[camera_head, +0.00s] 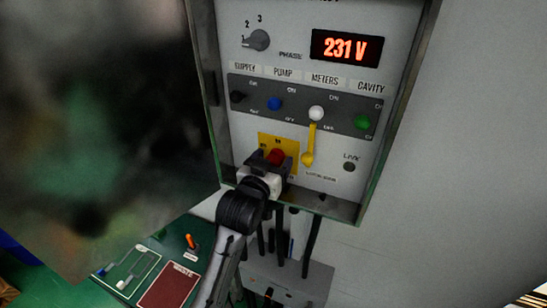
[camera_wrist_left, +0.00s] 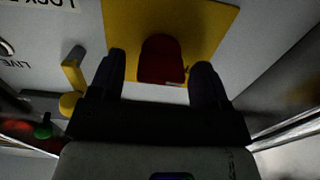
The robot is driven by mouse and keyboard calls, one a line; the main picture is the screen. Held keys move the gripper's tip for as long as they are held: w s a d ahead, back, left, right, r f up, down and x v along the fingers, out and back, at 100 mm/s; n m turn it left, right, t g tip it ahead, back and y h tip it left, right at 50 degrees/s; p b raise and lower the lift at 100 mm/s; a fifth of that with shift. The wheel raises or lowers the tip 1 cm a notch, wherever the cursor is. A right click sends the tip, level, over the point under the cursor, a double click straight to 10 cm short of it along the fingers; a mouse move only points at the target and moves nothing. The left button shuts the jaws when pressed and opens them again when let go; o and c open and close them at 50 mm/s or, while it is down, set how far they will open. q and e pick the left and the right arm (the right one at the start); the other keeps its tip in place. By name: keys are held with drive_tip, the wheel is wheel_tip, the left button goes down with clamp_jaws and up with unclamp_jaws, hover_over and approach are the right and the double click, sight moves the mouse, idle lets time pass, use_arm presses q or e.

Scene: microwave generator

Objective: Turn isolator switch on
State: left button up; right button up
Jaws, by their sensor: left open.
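The isolator switch is a red knob (camera_head: 277,156) on a yellow plate (camera_head: 291,145), low on the grey control panel. My left gripper (camera_head: 274,162) is in front of it and partly covers the knob and plate in the head view. In the left wrist view the red knob (camera_wrist_left: 161,60) shows between the two dark fingertips of the left gripper (camera_wrist_left: 158,72), with a gap on each side. The jaws are open. The yellow plate (camera_wrist_left: 215,22) lies behind the knob. How deep the fingers reach around the knob is hard to tell. My right gripper is not in view.
A yellow lever (camera_head: 309,150) hangs just right of the plate, close to one finger. Above are black, blue, white and green switches, a phase dial (camera_head: 259,40) and a display (camera_head: 346,48) reading 231 V. An open door (camera_head: 100,130) stands left. Cables hang below.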

use_arm(q)
drive_tip(key=shift+w+d, duration=0.15)
drive_tip(key=shift+w, duration=0.15)
drive_tip(key=shift+c, duration=0.4)
drive_tip(key=c, duration=0.8)
drive_tip(key=shift+c, duration=0.2)
